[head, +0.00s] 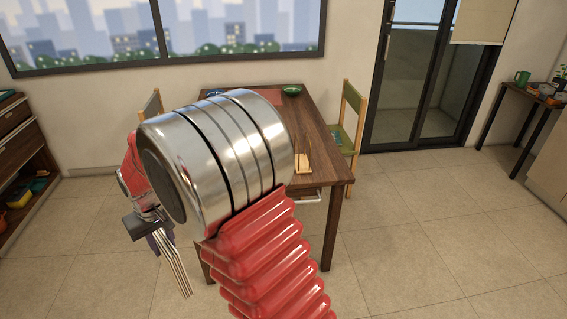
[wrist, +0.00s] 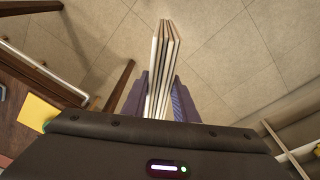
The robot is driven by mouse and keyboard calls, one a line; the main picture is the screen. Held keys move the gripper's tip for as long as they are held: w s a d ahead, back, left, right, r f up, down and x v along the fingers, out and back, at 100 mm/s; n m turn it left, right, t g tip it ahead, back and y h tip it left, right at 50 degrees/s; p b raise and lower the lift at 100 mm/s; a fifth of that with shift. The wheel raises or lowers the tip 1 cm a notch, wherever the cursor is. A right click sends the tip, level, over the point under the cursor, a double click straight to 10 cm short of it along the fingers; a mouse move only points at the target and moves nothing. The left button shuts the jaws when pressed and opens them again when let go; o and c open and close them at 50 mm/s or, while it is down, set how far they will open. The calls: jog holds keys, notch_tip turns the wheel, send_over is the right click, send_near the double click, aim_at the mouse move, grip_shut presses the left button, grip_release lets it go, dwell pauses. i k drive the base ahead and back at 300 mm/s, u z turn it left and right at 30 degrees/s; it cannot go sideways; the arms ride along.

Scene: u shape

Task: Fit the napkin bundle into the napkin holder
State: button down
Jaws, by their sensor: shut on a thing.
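The napkin bundle (head: 178,268) is a stack of thin pale sheets with darker lines between them. In the head view it hangs below my gripper (head: 160,241), left of the table and above the floor. In the wrist view the bundle (wrist: 164,60) sticks out from between the purple fingers of my gripper (wrist: 161,92), which is shut on it. A small tan wooden piece with thin upright parts (head: 303,162) stands near the table's front right; it may be the napkin holder, but I cannot tell. My arm hides the table's left part.
The dark wooden table (head: 325,165) also carries a green bowl (head: 291,90) and a reddish mat (head: 270,96). A chair (head: 350,125) stands at its right. A shelf unit (head: 25,165) is at far left, a side table (head: 530,95) at far right. Tiled floor (head: 420,230) is clear at right.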

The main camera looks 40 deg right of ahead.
aim_at(302, 165)
jog(key=u, duration=0.3)
jog(key=k, duration=1.25)
jog(key=z, duration=0.95)
jog(key=i, duration=0.9)
